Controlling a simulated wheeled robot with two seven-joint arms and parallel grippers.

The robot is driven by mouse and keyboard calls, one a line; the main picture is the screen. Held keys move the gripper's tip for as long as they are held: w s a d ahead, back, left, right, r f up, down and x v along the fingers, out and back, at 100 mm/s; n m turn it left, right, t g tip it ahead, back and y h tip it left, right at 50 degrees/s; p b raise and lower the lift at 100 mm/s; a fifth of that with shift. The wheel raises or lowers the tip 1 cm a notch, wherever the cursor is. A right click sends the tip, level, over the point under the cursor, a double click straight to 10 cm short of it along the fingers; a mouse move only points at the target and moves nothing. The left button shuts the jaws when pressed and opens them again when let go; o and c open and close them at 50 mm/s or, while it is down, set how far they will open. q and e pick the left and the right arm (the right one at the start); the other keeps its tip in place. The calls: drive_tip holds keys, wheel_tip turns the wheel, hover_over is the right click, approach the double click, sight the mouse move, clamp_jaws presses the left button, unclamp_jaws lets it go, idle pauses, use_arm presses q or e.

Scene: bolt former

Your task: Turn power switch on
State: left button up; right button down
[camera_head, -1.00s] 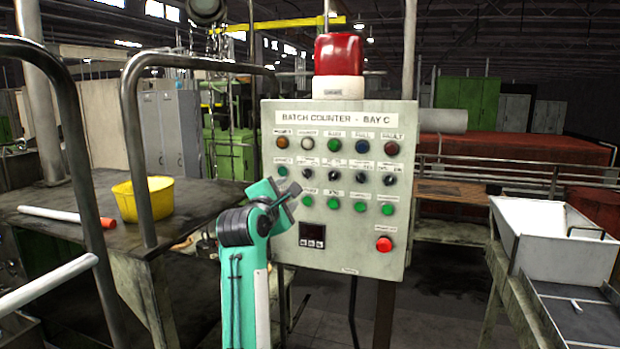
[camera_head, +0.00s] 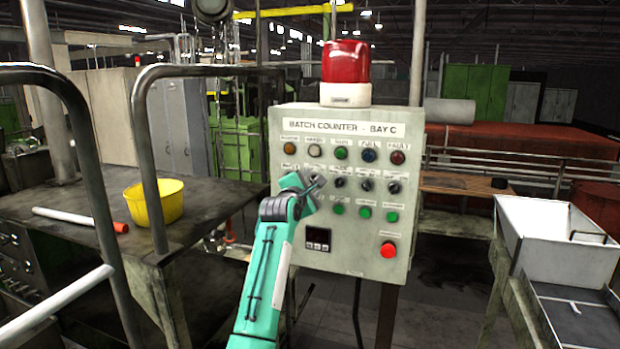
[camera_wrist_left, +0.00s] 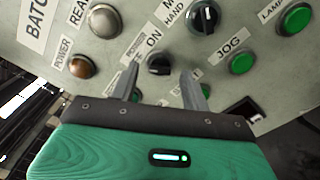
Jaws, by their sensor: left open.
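The power switch is a small black rotary knob (camera_wrist_left: 160,64) labelled POWER and ON in the left wrist view. My left gripper (camera_wrist_left: 160,82) is open, with one finger on either side of the knob's near edge. I cannot tell whether the fingers touch it. In the head view my left gripper (camera_head: 311,185) is in front of the left part of the panel's second row and hides the switch there. The grey control panel (camera_head: 345,258) reads BATCH COUNTER - BAY C. My right gripper is not in view.
An amber power lamp (camera_wrist_left: 81,67), another black selector knob (camera_wrist_left: 205,17) and a green jog button (camera_wrist_left: 241,61) surround the switch. A red button (camera_head: 388,250) sits at the panel's lower right. A table with a yellow bucket (camera_head: 155,203) and metal rails stands at left.

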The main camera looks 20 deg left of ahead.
use_arm(q)
drive_tip(key=shift+w, duration=0.4)
drive_tip(key=c, duration=1)
